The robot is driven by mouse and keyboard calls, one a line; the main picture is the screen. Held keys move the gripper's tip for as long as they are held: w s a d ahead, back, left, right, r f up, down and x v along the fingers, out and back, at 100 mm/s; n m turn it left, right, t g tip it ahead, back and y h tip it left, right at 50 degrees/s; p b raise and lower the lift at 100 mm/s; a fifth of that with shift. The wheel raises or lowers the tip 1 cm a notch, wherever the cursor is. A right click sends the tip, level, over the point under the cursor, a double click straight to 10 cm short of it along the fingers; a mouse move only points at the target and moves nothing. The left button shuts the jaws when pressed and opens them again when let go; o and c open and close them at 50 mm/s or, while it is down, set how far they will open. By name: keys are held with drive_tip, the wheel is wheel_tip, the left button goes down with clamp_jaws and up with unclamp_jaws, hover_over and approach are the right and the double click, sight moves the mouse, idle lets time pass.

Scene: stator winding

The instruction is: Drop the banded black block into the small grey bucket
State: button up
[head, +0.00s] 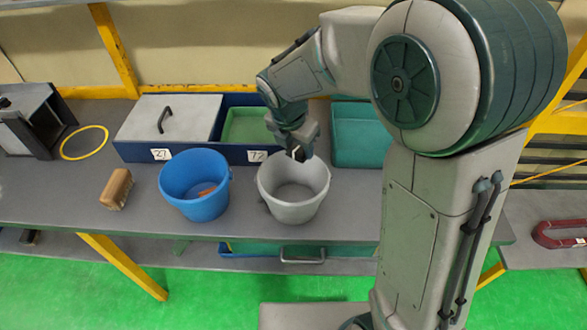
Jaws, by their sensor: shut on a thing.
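My gripper (296,150) is shut on a small black block with a pale band (298,154). It holds the block above the back part of the small grey bucket (292,208), near its far rim. The bucket stands upright on the grey workbench, and its visible inside looks empty. Much of the block is hidden by the gripper, and I cannot tell its exact height above the rim.
A blue bucket (194,194) with an orange-brown thing inside stands left of the grey one. Behind are a blue box (136,152) with a grey lid (168,118) and a teal tray (356,150). A yellow ring (84,142) lies left.

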drive_tip(key=shift+w, duration=0.2)
drive_tip(key=shift+s+f+b, duration=0.15)
drive_tip(key=shift+f+b, duration=0.7)
drive_tip(key=shift+f, duration=0.05)
wheel_tip(320, 180, down, 4)
drive_tip(key=b, duration=0.3)
drive_tip(key=shift+f+b, duration=0.1)
drive_tip(key=shift+b, duration=0.25)
drive_tip(key=o, duration=1.1)
drive_tip(key=shift+c, duration=0.2)
drive_tip(key=v, duration=1.4)
